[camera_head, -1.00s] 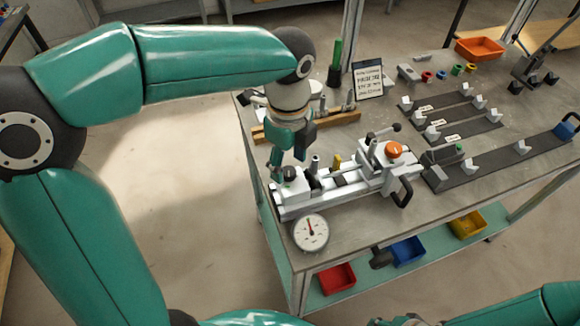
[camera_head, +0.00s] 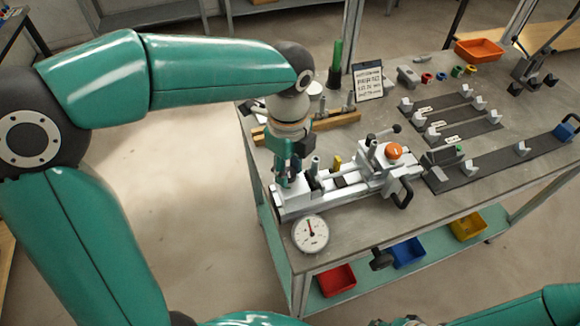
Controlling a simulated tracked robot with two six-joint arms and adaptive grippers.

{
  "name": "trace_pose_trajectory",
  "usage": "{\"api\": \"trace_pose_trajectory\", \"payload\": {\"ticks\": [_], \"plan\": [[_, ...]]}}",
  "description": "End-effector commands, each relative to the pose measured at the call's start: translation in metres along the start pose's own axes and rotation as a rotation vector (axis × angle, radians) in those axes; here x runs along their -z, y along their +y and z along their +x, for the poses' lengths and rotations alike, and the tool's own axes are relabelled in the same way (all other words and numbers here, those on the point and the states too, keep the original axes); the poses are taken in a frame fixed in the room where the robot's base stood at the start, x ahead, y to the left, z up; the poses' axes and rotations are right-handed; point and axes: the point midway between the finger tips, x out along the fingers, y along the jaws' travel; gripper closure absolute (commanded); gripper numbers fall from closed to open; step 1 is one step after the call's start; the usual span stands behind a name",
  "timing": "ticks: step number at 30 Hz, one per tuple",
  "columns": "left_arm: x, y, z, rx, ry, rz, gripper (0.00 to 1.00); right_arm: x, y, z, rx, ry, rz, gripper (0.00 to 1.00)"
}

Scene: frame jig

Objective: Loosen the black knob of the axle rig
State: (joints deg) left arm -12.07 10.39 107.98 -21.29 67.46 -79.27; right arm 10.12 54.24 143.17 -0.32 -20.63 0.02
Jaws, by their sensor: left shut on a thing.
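The axle rig (camera_head: 325,194) is a light metal bed along the near left part of the table, with an orange-topped block (camera_head: 394,151) at its right end. My left gripper (camera_head: 287,181) points down at the rig's left end, shut around the black knob there. The fingers and wrist hide nearly all of the knob, so its turn cannot be seen. A dark upright post stands just right of the fingers. My right arm (camera_head: 545,305) shows only at the bottom right edge; its gripper is not clearly visible.
A white dial gauge (camera_head: 310,233) sits close in front of the rig's left end. A black handle (camera_head: 402,192) sticks out at the right. A wooden rail (camera_head: 335,124), a sign (camera_head: 368,80) and dark fixture strips (camera_head: 500,156) lie behind and right. Coloured bins sit below.

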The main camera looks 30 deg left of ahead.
Motion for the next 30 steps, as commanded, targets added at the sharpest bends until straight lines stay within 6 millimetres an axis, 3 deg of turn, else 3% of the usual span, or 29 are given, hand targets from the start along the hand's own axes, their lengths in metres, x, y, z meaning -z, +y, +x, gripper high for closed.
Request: {"api": "trace_pose_trajectory", "payload": {"ticks": [14, 30], "plan": [[0.0002, -0.0003, -0.0005, 0.000, 0.000, -0.169, 1.00, 0.0000, -0.0003, -0.0009, 0.000, 0.000, 0.000, 0.60], [0.0003, -0.0007, -0.0004, 0.001, 0.000, -0.659, 1.00, 0.0000, -0.0003, -0.0008, 0.000, 0.000, 0.000, 0.60]]}}
